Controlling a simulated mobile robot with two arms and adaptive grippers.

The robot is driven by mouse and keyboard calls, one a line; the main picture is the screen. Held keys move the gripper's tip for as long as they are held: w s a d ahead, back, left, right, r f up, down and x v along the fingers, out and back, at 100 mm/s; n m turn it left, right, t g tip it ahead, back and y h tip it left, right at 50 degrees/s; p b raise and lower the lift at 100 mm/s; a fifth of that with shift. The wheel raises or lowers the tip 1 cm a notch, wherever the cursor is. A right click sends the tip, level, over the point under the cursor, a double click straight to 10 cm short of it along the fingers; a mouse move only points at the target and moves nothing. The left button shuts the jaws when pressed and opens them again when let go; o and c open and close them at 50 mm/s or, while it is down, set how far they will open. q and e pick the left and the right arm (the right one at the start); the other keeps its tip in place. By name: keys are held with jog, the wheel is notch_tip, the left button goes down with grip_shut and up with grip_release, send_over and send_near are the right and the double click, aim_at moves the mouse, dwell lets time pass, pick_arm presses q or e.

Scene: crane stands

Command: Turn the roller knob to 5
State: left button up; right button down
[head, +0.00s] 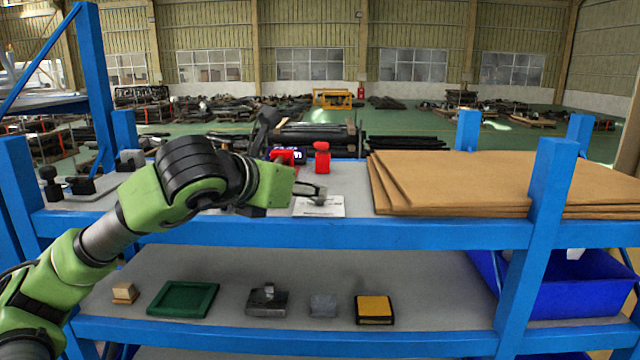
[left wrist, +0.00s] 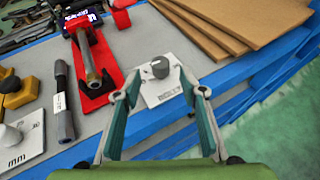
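The roller knob (left wrist: 160,68) is a small grey dial on a white printed plate (left wrist: 163,92). The plate also shows on the upper shelf near its front edge in the head view (head: 318,209). My left gripper (left wrist: 159,80) is open, with its fingers apart and the knob between them in the left wrist view; no contact is visible. In the head view my left gripper (head: 312,193) reaches over the plate from the left and covers the knob. The knob's pointer and the number it faces are too small to read. My right gripper is not in view.
A red device (left wrist: 92,72) with a metal rod stands left of the plate. Another knob plate (left wrist: 15,143), marked mm, lies further left. Brown boards (head: 460,180) are stacked at right.

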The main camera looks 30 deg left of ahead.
pick_arm(q)
jog(key=p+x, duration=0.2)
jog(key=x, duration=0.3)
jog(key=shift+w, duration=0.4)
jog(key=shift+w+f+p, duration=0.3)
jog(key=shift+w+f, duration=0.1)
jog(key=shift+w, duration=0.1)
grip_shut()
